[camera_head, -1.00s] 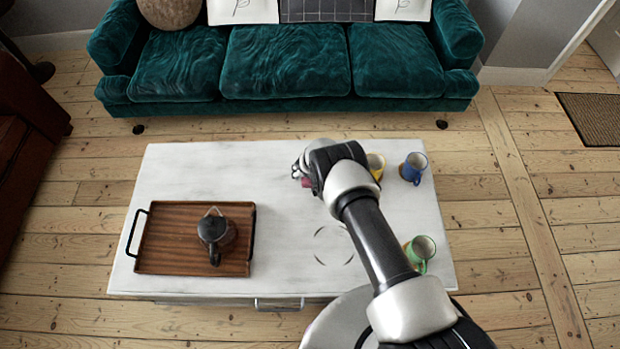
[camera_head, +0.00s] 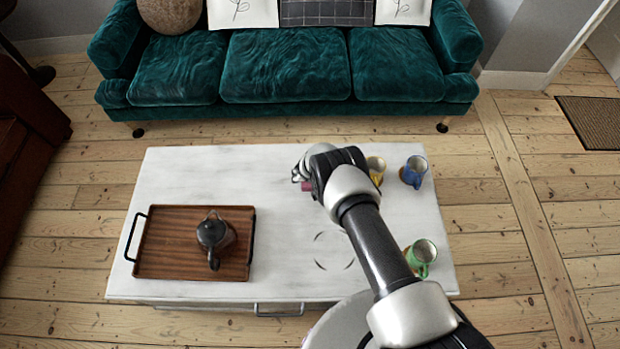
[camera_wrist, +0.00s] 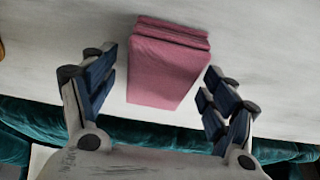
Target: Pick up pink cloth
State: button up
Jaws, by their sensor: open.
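The folded pink cloth (camera_wrist: 168,65) lies on the white table in the wrist view. It sits between and slightly beyond the two fingers of my gripper (camera_wrist: 158,92), which are spread apart on either side of it. I see no finger touching it. In the head view my gripper (camera_head: 299,175) is over the upper middle of the table, and only a small bit of the pink cloth (camera_head: 307,186) shows beside it. My arm hides the rest.
The white table (camera_head: 200,175) holds a wooden tray (camera_head: 165,240) with a dark teapot (camera_head: 213,235) at left. A yellow mug (camera_head: 376,168), a blue mug (camera_head: 414,171) and a green mug (camera_head: 421,256) stand near my arm. A teal sofa (camera_head: 285,70) is behind.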

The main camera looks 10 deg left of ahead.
jog(key=c, duration=1.1)
notch_tip(320, 180, up, 20)
jog(key=p, duration=0.9)
jog(key=shift+r+p, duration=0.25)
jog(key=shift+p, duration=0.15)
